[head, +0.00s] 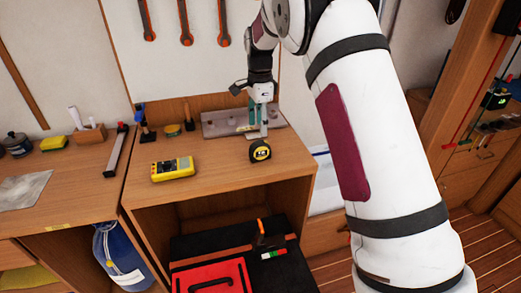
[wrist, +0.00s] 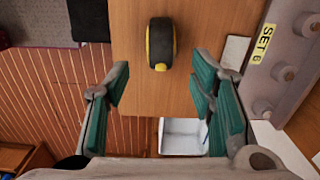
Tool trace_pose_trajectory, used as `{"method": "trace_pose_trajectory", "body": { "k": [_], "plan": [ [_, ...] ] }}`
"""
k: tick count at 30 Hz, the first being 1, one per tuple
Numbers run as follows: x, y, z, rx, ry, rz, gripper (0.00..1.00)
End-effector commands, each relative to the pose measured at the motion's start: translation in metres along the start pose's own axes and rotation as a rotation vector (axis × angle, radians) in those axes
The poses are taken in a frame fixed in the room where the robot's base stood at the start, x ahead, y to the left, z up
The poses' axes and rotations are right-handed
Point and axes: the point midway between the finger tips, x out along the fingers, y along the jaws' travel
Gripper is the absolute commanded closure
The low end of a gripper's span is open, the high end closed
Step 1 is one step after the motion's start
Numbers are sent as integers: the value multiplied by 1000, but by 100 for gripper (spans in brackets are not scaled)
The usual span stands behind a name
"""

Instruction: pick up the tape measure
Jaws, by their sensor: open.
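The tape measure (head: 260,151), black and yellow, stands on the wooden bench top near its right front part in the head view. In the wrist view the tape measure (wrist: 161,44) shows from above as a narrow black body with yellow sides, ahead of the fingertips and roughly centred between them. My gripper (head: 258,130) is above and just behind the tape measure in the head view. In the wrist view my gripper (wrist: 157,85) is open, with its green-padded fingers wide apart and nothing between them.
A grey block marked SET 6 (wrist: 280,60) lies close to the right finger; this grey block (head: 222,123) is at the back of the bench. A yellow multimeter (head: 173,168) lies to the left.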

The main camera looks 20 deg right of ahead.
Motion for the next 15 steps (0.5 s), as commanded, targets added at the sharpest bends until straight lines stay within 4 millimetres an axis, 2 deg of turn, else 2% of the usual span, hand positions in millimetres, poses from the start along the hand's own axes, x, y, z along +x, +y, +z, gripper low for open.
{"method": "trace_pose_trajectory", "body": {
  "k": [1,6,15],
  "plan": [
    [10,2,0,0,-1,6,50],
    [34,1,0,0,0,3,50],
    [58,1,-2,0,0,3,50]
  ]
}}
